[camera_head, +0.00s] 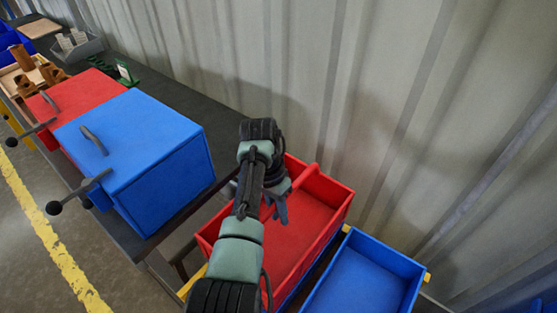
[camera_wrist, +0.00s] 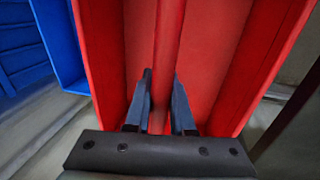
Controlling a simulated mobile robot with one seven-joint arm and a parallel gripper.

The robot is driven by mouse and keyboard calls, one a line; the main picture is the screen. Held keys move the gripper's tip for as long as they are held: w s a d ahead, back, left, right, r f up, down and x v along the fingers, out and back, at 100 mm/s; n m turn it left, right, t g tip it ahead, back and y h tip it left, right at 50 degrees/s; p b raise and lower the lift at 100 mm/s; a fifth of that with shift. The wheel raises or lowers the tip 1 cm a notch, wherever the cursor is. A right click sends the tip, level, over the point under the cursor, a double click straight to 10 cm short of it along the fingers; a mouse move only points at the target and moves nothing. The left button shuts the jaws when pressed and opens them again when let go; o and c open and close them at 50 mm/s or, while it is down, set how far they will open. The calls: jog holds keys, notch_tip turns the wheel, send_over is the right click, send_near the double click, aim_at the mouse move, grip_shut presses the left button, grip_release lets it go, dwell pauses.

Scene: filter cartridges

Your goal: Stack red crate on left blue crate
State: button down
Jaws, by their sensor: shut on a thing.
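The red crate (camera_head: 312,235) is an open box with a red bar handle across its top, right of centre in the head view. My gripper (camera_head: 281,205) is shut on that bar. In the wrist view the bar of the red crate (camera_wrist: 215,70) runs between the two dark fingers of my gripper (camera_wrist: 162,85). A blue strip shows just below the red crate's lower right edge; most of whatever it belongs to is hidden. I cannot tell whether the two touch. An open, empty blue crate (camera_head: 362,280) stands to the right of the red crate.
A blue box with a handle (camera_head: 150,150) and a red box (camera_head: 85,100) stand on the dark bench at left. Brown cylinders (camera_head: 25,65) sit farther back. A corrugated wall (camera_head: 400,120) rises close behind the crates. A yellow line marks the floor at left.

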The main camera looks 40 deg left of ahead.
jog(key=shift+f+b, duration=0.85)
jog(key=shift+f, duration=0.3)
jog(key=c, duration=0.8)
grip_release()
jog(key=shift+c, duration=0.2)
jog(key=shift+o, duration=0.8)
notch_tip(320, 180, up, 13)
jog(key=a+p, duration=0.2)
jog(key=shift+a, duration=0.25)
jog(key=shift+f, duration=0.15)
